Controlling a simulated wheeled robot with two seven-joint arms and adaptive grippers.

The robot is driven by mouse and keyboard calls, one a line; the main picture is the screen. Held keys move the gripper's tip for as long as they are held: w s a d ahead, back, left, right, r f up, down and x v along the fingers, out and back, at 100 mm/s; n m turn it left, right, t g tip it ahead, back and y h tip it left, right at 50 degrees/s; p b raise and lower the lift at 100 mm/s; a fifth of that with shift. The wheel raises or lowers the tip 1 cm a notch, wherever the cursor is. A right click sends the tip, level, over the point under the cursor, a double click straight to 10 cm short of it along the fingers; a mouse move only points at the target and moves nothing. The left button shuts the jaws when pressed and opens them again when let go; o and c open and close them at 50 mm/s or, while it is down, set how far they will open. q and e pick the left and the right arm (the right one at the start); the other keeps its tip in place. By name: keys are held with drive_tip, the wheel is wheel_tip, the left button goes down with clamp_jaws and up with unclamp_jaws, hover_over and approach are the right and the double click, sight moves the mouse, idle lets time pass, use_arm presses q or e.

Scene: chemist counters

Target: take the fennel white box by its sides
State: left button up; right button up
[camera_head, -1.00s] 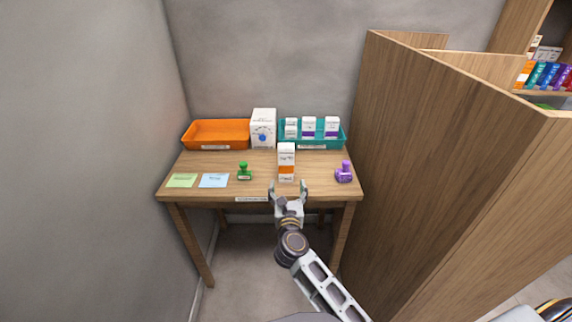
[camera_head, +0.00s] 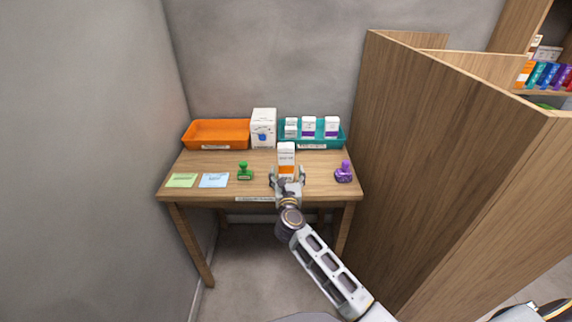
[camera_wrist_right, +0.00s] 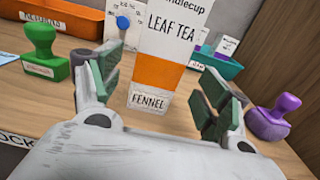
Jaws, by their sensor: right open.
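The fennel white box (camera_head: 286,156) stands upright on the wooden table near its front edge, white with an orange band. In the right wrist view the box (camera_wrist_right: 168,50) reads "LEAF TEA" and "FENNEL". My right gripper (camera_head: 287,174) is open, with one finger on each side of the lower part of the box. In the right wrist view the gripper's green-padded fingers (camera_wrist_right: 160,92) stand left and right of the box, with gaps showing on both sides. My left gripper is not in view.
A green stamp (camera_head: 244,172) stands left of the box, a purple stamp (camera_head: 344,172) right. Behind are an orange tray (camera_head: 216,143), a larger white box (camera_head: 263,128) and a teal tray (camera_head: 340,142) with small boxes. Green (camera_head: 182,180) and blue (camera_head: 214,180) notes lie front left.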

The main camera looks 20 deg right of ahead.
sight(286, 168)
idle(0.4)
drive_tip(key=shift+x, duration=2.45)
drive_tip(key=shift+w, duration=0.2)
drive_tip(key=shift+c, duration=0.2)
drive_tip(key=c, duration=0.9)
drive_tip(key=shift+c, duration=1.1)
drive_tip(key=shift+r, duration=0.1)
